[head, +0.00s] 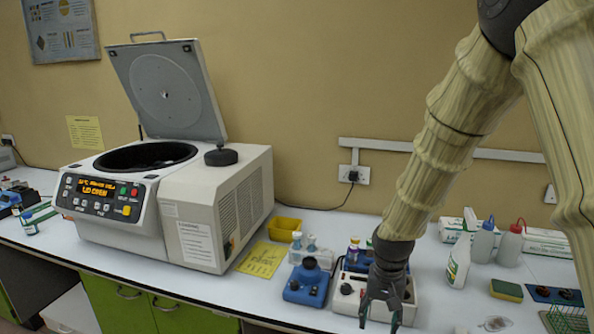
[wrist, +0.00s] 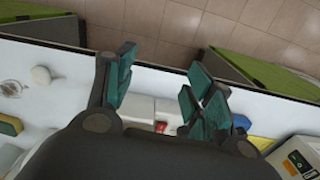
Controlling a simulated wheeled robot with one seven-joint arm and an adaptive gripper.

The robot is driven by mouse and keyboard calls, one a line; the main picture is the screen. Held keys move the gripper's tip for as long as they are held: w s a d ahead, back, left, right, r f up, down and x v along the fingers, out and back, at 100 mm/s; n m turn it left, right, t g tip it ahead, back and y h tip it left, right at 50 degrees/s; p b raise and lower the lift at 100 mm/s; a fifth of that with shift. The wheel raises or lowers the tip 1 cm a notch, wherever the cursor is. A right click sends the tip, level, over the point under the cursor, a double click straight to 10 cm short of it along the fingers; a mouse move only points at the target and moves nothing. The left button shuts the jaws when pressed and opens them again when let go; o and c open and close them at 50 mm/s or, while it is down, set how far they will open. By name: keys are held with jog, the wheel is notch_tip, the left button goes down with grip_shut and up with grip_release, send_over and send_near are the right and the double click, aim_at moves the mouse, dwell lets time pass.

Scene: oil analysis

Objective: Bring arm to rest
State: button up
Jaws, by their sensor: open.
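My arm reaches down from the upper right of the head view. My gripper (head: 381,312) hangs over the front part of the bench, in front of a white device with dark knobs (head: 347,290). In the wrist view my gripper (wrist: 155,95) has its teal-padded fingers spread apart, with nothing between them. The white bench top (wrist: 60,75) and its front edge lie below the fingers. The gripper is open and empty.
A centrifuge (head: 200,205) with its lid (head: 165,90) raised stands at left. A blue device (head: 307,284) sits beside the gripper. A spray bottle (head: 458,262), wash bottles (head: 483,243) and a sponge (head: 506,290) stand at right.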

jog(key=s+d+f+n, duration=0.1)
jog(key=s+f, duration=0.5)
jog(key=f, duration=0.5)
jog(key=s+f, duration=0.6)
jog(key=f, duration=0.4)
jog(key=s+d+f+n, duration=0.1)
jog(key=s+f, duration=0.5)
jog(key=s, duration=0.5)
jog(key=s+d+f+n, duration=0.1)
jog(key=s+f, duration=0.5)
jog(key=s, duration=0.5)
jog(key=c, duration=0.3)
jog(key=shift+a+f, duration=0.1)
jog(key=shift+a, duration=0.05)
jog(key=shift+c, duration=0.4)
